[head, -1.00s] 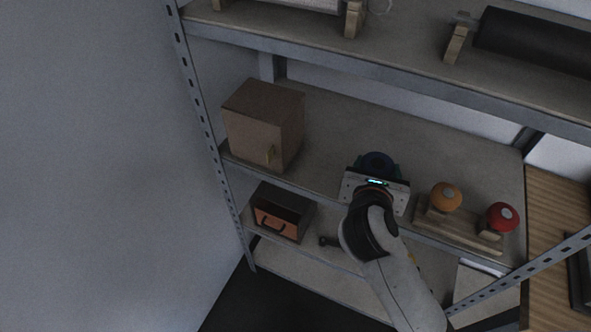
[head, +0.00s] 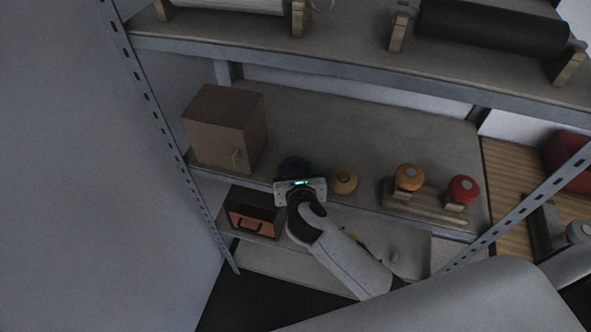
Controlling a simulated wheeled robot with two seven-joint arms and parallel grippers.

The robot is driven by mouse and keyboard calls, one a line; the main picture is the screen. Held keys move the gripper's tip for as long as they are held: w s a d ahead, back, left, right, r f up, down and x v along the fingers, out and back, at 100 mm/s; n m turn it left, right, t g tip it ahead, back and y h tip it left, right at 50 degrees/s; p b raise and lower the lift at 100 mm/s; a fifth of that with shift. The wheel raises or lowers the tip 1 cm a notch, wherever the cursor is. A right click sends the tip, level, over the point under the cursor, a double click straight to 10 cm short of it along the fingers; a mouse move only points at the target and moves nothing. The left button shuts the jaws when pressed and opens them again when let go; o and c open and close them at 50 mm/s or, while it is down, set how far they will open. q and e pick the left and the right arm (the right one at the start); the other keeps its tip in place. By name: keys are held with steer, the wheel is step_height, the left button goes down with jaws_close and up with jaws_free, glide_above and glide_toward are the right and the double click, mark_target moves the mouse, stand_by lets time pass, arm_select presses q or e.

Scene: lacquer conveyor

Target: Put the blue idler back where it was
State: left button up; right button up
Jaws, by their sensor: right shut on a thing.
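The blue idler (head: 294,164) shows as a dark blue round top just behind my right gripper (head: 297,180), over the middle shelf. My right gripper is shut on it, and the gripper body hides its lower part, so I cannot tell whether it touches the shelf. A yellow idler (head: 343,180) stands just to its right. An orange idler (head: 408,177) and a red idler (head: 463,188) sit on a wooden rack (head: 425,208) further right. My left gripper is not in view.
A brown box (head: 222,130) with a brass handle stands left of the blue idler on the middle shelf (head: 350,125). A dark case with an orange front (head: 254,219) is on the shelf below. Rollers (head: 490,28) lie on the upper shelf. The shelf behind the idlers is clear.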

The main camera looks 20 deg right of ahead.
steer(key=shift+f, duration=0.1)
steer(key=o, duration=1.1)
steer(key=shift+c, duration=0.2)
steer(key=v, duration=1.2)
steer(key=shift+r+b, duration=0.25)
steer(key=shift+b, duration=0.2)
